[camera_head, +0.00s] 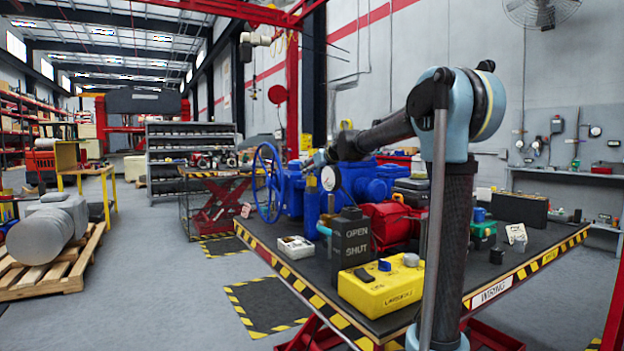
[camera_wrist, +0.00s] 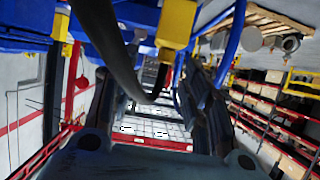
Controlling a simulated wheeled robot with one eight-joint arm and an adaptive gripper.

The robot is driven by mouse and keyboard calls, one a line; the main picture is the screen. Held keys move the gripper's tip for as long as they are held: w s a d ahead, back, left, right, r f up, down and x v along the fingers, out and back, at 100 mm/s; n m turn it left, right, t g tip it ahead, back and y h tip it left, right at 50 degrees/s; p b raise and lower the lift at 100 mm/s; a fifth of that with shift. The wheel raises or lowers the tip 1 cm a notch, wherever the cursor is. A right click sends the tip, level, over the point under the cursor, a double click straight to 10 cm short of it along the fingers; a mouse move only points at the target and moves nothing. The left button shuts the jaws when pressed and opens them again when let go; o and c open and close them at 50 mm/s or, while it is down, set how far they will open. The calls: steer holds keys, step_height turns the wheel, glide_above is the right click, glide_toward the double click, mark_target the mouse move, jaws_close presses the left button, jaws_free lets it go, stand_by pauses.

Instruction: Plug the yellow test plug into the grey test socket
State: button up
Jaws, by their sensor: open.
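In the wrist view a yellow block (camera_wrist: 178,22) with a narrower yellow end hangs at the top, near a looping black cable (camera_wrist: 125,70). It may be the yellow test plug; I cannot tell for sure. My gripper (camera_wrist: 155,92) is open, its two dark fingers apart on either side of the cable's lower loop. The yellow block is above the fingers in the picture, and no grip on it shows. In the head view my arm reaches left to the blue valve actuator (camera_head: 375,182), where my gripper is small and partly hidden. I cannot make out the grey test socket.
On the dark table (camera_head: 510,255) stand a yellow box (camera_head: 385,288), a black OPEN/SHUT box (camera_head: 352,238), a red motor (camera_head: 395,226) and a white tray (camera_head: 296,246). A blue handwheel (camera_head: 267,183) juts out left of the actuator. Floor to the left is partly clear.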

step_height(320, 180, up, 7)
steer(key=shift+f, duration=0.1)
stand_by(0.6)
